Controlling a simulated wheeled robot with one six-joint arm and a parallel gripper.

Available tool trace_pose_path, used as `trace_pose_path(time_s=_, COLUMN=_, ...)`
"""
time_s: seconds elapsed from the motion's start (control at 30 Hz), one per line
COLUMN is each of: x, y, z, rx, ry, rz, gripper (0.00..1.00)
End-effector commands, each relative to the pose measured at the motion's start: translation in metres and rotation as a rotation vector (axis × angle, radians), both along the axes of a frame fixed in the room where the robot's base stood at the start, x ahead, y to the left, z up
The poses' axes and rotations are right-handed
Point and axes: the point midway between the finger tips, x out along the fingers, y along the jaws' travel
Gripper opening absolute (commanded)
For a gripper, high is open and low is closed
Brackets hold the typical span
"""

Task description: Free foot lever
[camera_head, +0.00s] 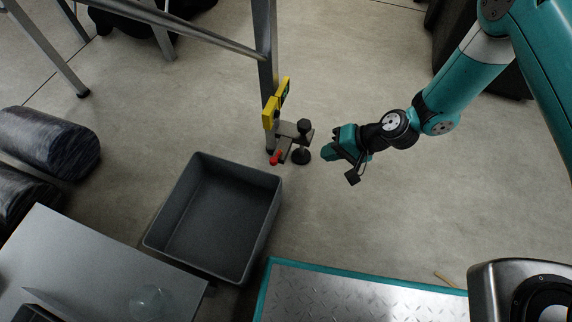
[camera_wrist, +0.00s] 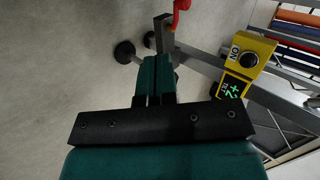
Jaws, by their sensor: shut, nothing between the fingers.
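The foot lever (camera_head: 276,158) has a red handle and sits low at the bottom of the gantry's upright leg (camera_head: 265,75). Next to it is a levelling foot (camera_head: 301,154) with a dark knob and a round black pad. My gripper (camera_head: 327,151) is to the right of the foot, shut and apart from the lever. In the wrist view my shut fingers (camera_wrist: 155,62) point toward the foot assembly. The red lever handle (camera_wrist: 180,12) shows beyond them at the top edge, partly cut off. The finger tips overlap part of the bracket there.
A yellow box (camera_head: 270,113) is fixed on the leg above the lever; a black button shows on it in the wrist view (camera_wrist: 248,58). An empty grey bin (camera_head: 264,235) stands left of the lever. A metal plate platform (camera_head: 360,295) lies in front.

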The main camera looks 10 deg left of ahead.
Motion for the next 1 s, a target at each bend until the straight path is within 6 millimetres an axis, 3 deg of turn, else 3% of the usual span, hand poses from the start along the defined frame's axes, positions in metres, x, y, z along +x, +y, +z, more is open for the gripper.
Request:
trace_pose_path(time_s=0.27, x=0.000, y=0.001, z=0.000, rx=-0.001, ry=0.000, rz=0.001, gripper=0.00)
trace_pose_path(time_s=0.43, x=-0.001, y=0.012, z=-0.014, rx=-0.001, ry=-0.001, rz=0.005, gripper=0.00)
trace_pose_path(time_s=0.83, x=-0.002, y=0.070, z=-0.075, rx=-0.001, ry=-0.001, rz=0.006, gripper=0.00)
trace_pose_path(time_s=1.0, x=-0.002, y=0.096, z=-0.075, rx=0.000, ry=-0.002, rz=0.006, gripper=0.00)
